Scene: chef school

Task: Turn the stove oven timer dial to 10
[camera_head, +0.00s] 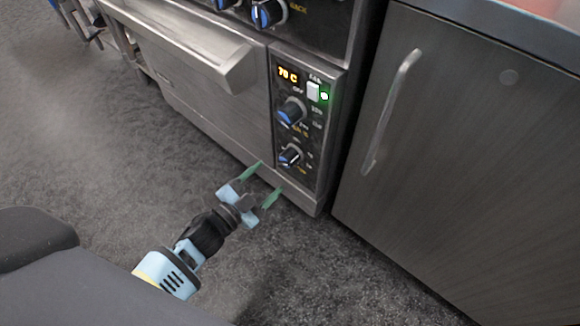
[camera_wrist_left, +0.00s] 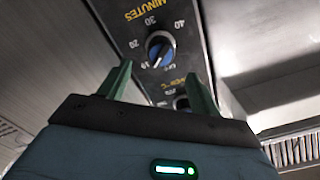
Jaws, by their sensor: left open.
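The oven timer dial (camera_head: 290,155) is the lower knob on the oven's control panel, black with a blue face. In the left wrist view the timer dial (camera_wrist_left: 160,48) has minute numbers around it and "MINUTES" beside it. Its white line points toward the lower left of that picture; I cannot read the exact setting. My left gripper (camera_head: 262,184) is open with green fingers, empty, in front of and below the timer dial. In the wrist view the dial shows beyond and between the left gripper's fingertips (camera_wrist_left: 160,78), apart from them.
Another blue knob (camera_head: 291,110) sits above the timer dial, under a lit display (camera_head: 288,75) and a white switch (camera_head: 313,92). The oven door handle (camera_head: 240,68) juts out to the left. A grey cabinet (camera_head: 460,150) stands at right. The floor in front is clear.

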